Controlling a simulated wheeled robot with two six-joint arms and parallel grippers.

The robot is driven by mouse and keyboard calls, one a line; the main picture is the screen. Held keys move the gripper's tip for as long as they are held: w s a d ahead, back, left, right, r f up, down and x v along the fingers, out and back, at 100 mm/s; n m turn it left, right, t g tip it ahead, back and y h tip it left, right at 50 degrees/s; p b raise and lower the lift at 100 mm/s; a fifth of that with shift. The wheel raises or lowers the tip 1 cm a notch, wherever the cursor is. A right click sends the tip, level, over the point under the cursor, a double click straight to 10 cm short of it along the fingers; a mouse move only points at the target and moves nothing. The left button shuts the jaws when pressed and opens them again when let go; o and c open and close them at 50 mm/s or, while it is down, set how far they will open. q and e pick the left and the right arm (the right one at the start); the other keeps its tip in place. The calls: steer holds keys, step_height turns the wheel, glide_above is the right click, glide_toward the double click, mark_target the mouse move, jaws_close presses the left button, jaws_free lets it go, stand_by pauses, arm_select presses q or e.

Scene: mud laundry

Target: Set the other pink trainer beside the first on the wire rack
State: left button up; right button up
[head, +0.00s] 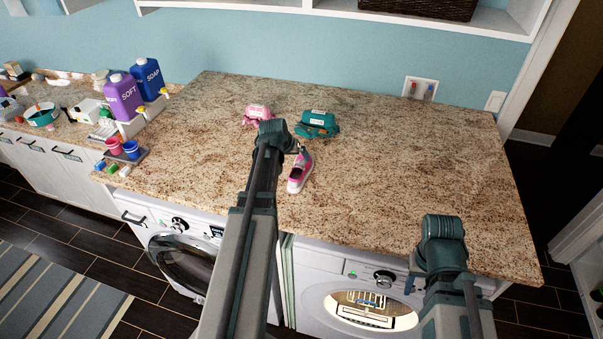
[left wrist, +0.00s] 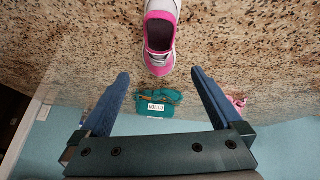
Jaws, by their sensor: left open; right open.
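A pink and white trainer (head: 300,172) lies on the granite worktop, just right of my left gripper (head: 296,148), which is largely hidden by its own arm. In the left wrist view the trainer (left wrist: 160,35) is beyond the fingertips, roughly centred between them. The left gripper (left wrist: 160,74) is open and empty, and apart from the trainer. My right gripper (head: 411,280) is mostly hidden beside its arm over the front right edge; only a small blue part shows.
A teal labelled bundle (head: 317,123) and a pink bundle (head: 258,113) sit behind the trainer. Purple (head: 124,97) and blue (head: 148,77) bottles stand at the left. The worktop's right half is clear. Two front-loading machines stand below.

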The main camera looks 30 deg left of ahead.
mark_target(300, 163)
arm_select(q)
steer(key=b+x, duration=0.8)
steer(key=x, duration=0.3)
steer(key=shift+w+a+f+b, duration=0.1)
steer(key=shift+f+b, duration=0.05)
steer(key=shift+b, duration=0.15)
steer(key=c, duration=1.5)
steer(key=shift+o, duration=0.2)
steer(key=shift+r+p, duration=1)
steer(key=shift+p, duration=0.05)
step_height(300, 163, up, 2)
steer(key=shift+p, duration=1)
steer(key=s+d, duration=0.2)
steer(key=s, duration=0.2)
steer(key=s+d, duration=0.3)
steer(key=s, duration=0.2)
steer(key=s+d+r+p, duration=0.1)
steer(key=s+d, duration=0.2)
steer(key=s, duration=0.1)
steer(key=shift+s+d+r, duration=0.1)
steer(key=shift+s+d, duration=0.15)
steer(key=shift+s, duration=0.1)
